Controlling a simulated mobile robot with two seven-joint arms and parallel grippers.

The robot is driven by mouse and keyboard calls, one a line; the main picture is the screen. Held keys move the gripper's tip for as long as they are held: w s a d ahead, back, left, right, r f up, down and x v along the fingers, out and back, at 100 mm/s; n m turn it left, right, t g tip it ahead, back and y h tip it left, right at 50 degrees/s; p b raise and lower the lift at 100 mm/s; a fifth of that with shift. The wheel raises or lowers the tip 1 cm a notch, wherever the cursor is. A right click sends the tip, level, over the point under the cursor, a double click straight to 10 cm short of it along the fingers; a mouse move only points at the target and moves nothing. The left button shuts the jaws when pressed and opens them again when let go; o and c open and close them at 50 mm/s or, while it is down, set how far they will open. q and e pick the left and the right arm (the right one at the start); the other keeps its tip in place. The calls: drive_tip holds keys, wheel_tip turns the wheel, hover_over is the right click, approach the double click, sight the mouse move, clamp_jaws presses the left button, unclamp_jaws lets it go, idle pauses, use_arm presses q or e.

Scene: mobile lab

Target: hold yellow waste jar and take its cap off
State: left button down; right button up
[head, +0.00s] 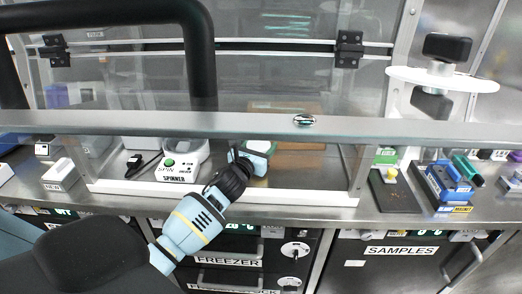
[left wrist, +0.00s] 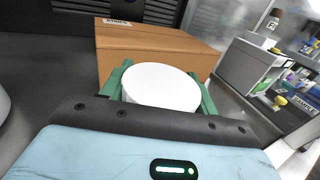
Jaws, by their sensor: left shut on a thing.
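My left gripper (head: 262,150) reaches under the raised glass sash into the hood. In the left wrist view its green fingers (left wrist: 163,88) are shut on either side of a white round cap (left wrist: 162,86). The cap's flat top faces the camera. Whatever is under the cap is hidden, and I see no yellow jar body in the grip. In the head view the held thing is mostly hidden by the gripper. My right gripper is not in view.
A brown cardboard box (left wrist: 155,48) stands just beyond the cap. The white spinner (head: 180,165) is left of my gripper. The metal sash edge (head: 330,127) crosses above my arm. A black plate with a small yellow thing (head: 390,174) and a blue rack (head: 450,183) are right of the hood.

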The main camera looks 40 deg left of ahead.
use_arm(q)
drive_tip(key=shift+f, duration=0.7)
drive_tip(key=shift+f, duration=0.15)
drive_tip(key=shift+c, duration=2)
unclamp_jaws()
drive_tip(key=shift+r, duration=0.25)
drive_tip(key=s, duration=0.4)
drive_tip(key=s+d, duration=0.1)
drive_tip(key=s, duration=0.7)
drive_tip(key=shift+d+f, duration=0.1)
drive_tip(key=shift+d, duration=0.3)
